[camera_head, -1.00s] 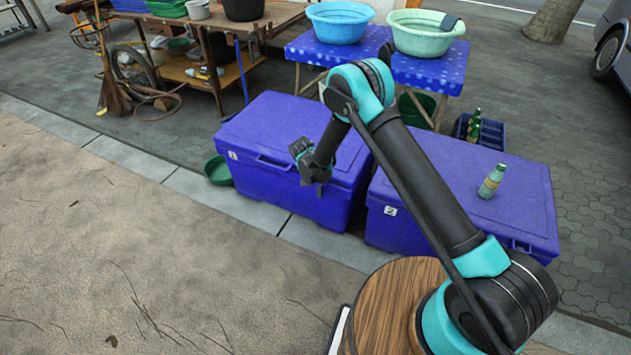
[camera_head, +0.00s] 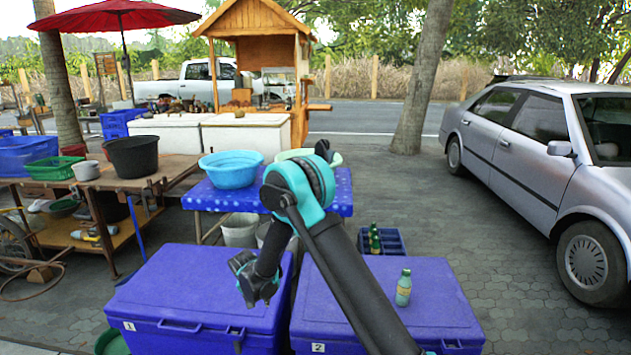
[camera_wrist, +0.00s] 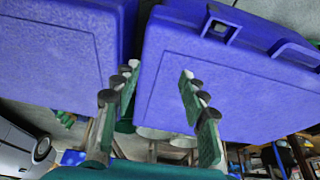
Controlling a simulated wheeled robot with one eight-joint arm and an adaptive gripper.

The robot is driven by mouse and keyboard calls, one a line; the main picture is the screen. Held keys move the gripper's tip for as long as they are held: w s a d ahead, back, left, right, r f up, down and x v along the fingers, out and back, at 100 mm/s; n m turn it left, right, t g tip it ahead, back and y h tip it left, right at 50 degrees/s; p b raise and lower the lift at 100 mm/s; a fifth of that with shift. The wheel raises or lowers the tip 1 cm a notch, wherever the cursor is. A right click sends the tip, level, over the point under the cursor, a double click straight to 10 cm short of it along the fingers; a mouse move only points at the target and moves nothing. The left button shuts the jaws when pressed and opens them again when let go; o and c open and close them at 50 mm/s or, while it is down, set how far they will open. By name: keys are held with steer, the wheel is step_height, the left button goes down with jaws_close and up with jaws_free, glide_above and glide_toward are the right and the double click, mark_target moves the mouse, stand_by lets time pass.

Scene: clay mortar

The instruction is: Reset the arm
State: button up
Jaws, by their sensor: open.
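My gripper (camera_head: 256,282) hangs from my folded arm, over the right part of the left blue cooler (camera_head: 185,290) in the head view. In the wrist view its two fingers (camera_wrist: 160,70) stand apart with nothing between them. The left cooler is marked 1. The right blue cooler (camera_head: 440,300), marked 2, lies partly behind my arm. Both lids are shut. A green bottle (camera_head: 404,288) stands upright on the right cooler, apart from my gripper. The wrist view also shows both coolers, tilted, one at right (camera_wrist: 225,85) and one at left (camera_wrist: 50,50).
Behind the coolers is a blue-covered table (camera_head: 335,195) with a light-blue basin (camera_head: 231,172). A dark crate (camera_head: 392,243) with green bottles stands on the paving. A wooden workbench (camera_head: 130,178) is at left, a silver car (camera_head: 530,160) at right. Paving between crate and car is clear.

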steer(key=s+d+r, duration=0.3)
steer(key=d+r, duration=0.5)
steer(key=d, duration=0.4)
steer(key=s+d+r, duration=0.4)
steer(key=d+r, duration=0.5)
steer(key=d, duration=0.4)
steer(key=s+d, duration=0.8)
steer(key=s, duration=0.2)
steer(key=s+d+r, duration=0.1)
steer(key=s+d, duration=0.6)
steer(key=s, duration=0.4)
steer(key=shift+s+d+r+n+y, duration=0.2)
steer(key=shift+d+n+y, duration=0.1)
steer(key=shift+d, duration=0.1)
